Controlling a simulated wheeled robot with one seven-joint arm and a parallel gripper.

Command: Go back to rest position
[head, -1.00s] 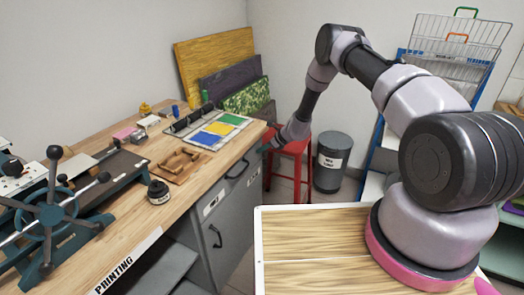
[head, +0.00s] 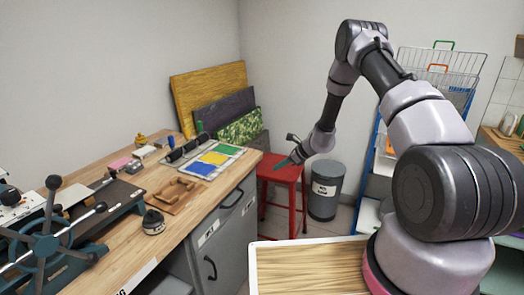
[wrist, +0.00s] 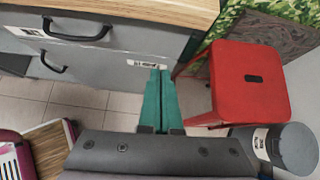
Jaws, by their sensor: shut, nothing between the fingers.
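My gripper (head: 287,161) hangs in the air near the right end of the workbench, in front of the red stool as the head view shows it. In the wrist view its teal fingers (wrist: 160,102) lie side by side, shut with nothing between them. My arm reaches up from its base at the right and bends down to the gripper. The task names no other object.
The wooden workbench (head: 137,235) with grey drawers (head: 228,220) fills the left. A red stool (wrist: 248,82) and a grey bin (wrist: 296,148) stand close to the gripper's right. A blue rack (head: 376,150) stands behind my arm. Tiled floor (wrist: 80,95) lies open below.

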